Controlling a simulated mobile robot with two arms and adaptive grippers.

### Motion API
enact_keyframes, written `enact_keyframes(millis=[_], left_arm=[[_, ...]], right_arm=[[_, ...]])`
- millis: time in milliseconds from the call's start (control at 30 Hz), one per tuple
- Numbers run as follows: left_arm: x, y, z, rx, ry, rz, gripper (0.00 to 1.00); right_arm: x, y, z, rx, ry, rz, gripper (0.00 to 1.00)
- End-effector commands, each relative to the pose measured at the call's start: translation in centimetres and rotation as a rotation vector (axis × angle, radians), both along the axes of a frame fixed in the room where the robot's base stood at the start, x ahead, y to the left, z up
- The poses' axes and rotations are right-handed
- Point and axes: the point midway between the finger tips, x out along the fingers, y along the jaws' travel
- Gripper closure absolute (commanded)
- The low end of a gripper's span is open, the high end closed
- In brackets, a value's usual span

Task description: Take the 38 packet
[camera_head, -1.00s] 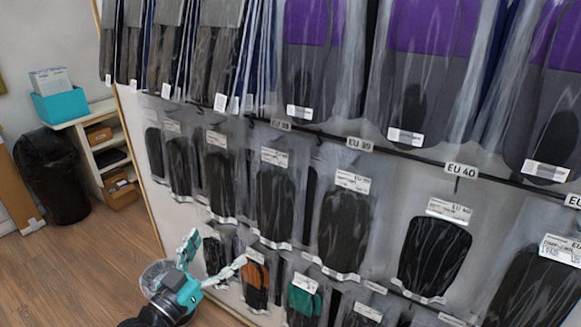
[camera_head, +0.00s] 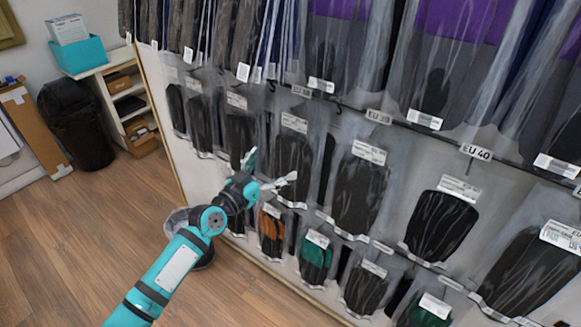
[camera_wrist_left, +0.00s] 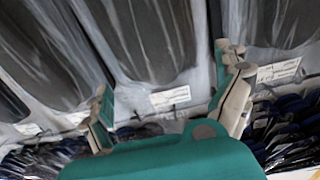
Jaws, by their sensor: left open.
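A rack label reading EU 38 (camera_head: 301,91) is on the rail. Below it a clear packet with a black insole (camera_head: 292,172) hangs in the middle row, with a white label at its top; the size print on it is too small to read surely. My left gripper (camera_head: 272,168) is open and empty, its fingers pointing at the rack just left of and partly in front of this packet. In the left wrist view the open fingers (camera_wrist_left: 165,72) spread before clear packets with dark insoles (camera_wrist_left: 148,40). Contact cannot be told. My right gripper is not in view.
Labels EU 39 (camera_head: 378,116) and EU 40 (camera_head: 476,152) mark neighbouring packets. Orange (camera_head: 271,230) and green (camera_head: 316,256) packets hang in the row below. Purple-and-grey insoles (camera_head: 440,70) hang above. A black bin (camera_head: 78,125) and a shelf unit stand left.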

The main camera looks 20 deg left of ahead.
Motion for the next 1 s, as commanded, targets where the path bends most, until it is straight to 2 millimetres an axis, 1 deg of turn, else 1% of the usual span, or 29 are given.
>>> enact_keyframes(millis=[167, 300, 433, 533, 733, 1000], left_arm=[[1.2, -0.7, 0.4, -0.002, 0.000, 0.000, 0.00], [3.1, -1.8, 0.9, -0.005, -0.001, 0.000, 0.00], [4.6, -2.3, 0.5, -0.002, 0.000, 0.000, 0.00], [5.0, -2.4, 0.5, 0.000, -0.001, 0.001, 0.00], [5.0, -2.4, 0.5, 0.000, 0.000, 0.000, 0.00], [4.9, -2.4, 0.4, 0.000, 0.000, 0.000, 0.35]], right_arm=[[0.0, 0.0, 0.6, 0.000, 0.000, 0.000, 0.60], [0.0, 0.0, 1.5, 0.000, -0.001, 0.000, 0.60], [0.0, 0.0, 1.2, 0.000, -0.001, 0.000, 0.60], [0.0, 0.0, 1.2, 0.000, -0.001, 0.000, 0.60], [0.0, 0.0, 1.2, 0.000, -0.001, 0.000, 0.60], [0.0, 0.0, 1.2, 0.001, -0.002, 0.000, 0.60]])
